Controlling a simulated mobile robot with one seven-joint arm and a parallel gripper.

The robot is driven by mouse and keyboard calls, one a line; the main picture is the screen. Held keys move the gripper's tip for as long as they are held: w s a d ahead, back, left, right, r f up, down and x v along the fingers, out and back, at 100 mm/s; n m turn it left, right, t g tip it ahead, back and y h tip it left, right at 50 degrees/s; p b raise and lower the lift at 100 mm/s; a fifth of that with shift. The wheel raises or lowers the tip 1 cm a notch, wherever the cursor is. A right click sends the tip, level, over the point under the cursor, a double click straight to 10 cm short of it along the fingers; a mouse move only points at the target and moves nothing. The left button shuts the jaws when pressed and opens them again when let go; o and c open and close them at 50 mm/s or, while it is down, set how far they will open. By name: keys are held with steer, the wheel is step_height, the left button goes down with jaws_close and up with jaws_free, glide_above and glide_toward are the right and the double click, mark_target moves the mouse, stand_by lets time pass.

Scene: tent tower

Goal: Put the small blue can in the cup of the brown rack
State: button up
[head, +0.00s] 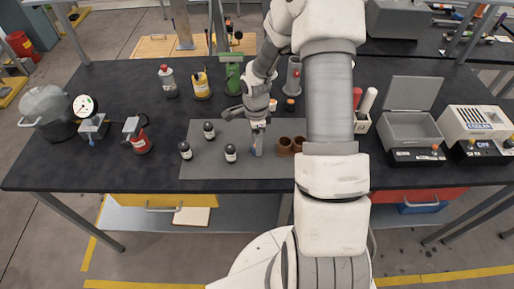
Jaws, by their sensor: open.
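My gripper (258,126) is open and points down over the grey mat, at the middle of the table. The small blue can (254,149) shows just below the fingertips, mostly hidden by them. I cannot tell whether the fingers touch it. The brown rack (284,147) with round cups stands on the mat just right of the gripper. Its right side is partly hidden by my arm.
Several dark bottles with white labels (231,153) stand on the grey mat (205,172) to the left. A grey bottle (168,81), a yellow can (201,85) and a green device (233,76) stand behind. An open grey box (411,128) is at right. The mat's front left is clear.

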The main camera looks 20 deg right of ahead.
steer(key=shift+d+f, duration=0.1)
steer(key=shift+f, duration=1.5)
jaws_close()
